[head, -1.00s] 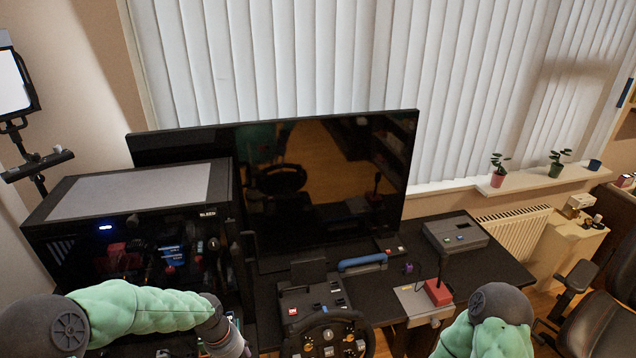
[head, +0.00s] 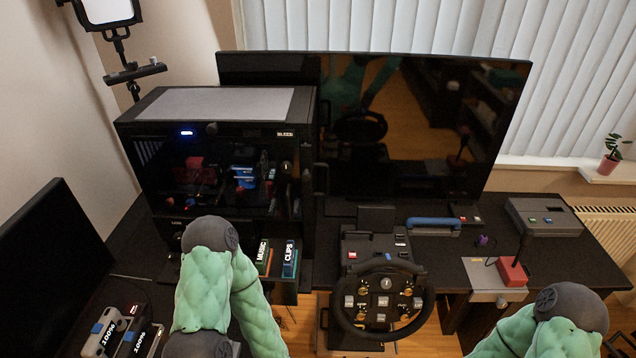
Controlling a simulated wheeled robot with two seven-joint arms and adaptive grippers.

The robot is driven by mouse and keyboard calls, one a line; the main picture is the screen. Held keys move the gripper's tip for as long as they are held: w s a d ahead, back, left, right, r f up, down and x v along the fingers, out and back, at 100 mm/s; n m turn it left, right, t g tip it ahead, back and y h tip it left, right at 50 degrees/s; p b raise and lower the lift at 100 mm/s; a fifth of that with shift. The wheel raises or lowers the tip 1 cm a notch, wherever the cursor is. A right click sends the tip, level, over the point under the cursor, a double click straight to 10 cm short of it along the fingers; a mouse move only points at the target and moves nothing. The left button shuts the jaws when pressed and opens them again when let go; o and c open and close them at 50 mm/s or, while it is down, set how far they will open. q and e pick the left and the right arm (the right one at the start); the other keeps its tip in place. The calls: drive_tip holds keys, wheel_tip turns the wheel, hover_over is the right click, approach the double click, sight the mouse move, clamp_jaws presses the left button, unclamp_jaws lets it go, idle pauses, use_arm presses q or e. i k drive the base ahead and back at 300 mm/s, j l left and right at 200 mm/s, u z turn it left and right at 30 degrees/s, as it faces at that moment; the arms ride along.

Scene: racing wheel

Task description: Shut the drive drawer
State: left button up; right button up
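Two drives, labelled MUSIC (head: 263,257) and CLIPS (head: 290,259), stand side by side below the right front of the black PC case (head: 225,190). They seem to sit in the drive drawer, which sticks out toward me; its dark front (head: 287,291) shows only partly. My green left arm covers the drawer's left side. The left forearm runs down past the drawer to the bottom edge, and its gripper is out of the picture. My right arm is at the lower right, with its gripper also out of the picture.
A steering wheel (head: 381,304) stands close right of the drawer. A joystick (head: 512,270), a blue-handled item (head: 434,223) and a grey button box (head: 543,216) are farther right. Chargers marked 100% (head: 103,331) and a dark monitor (head: 50,270) are at the left.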

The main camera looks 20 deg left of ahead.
sight(280, 289)
drive_tip(key=l+u, duration=0.2)
drive_tip(key=u, duration=0.25)
drive_tip(key=l+u, duration=0.2)
drive_tip(key=u, duration=0.25)
drive_tip(key=k+l+u, duration=0.1)
drive_tip(key=u, duration=0.4)
drive_tip(key=l, duration=0.1)
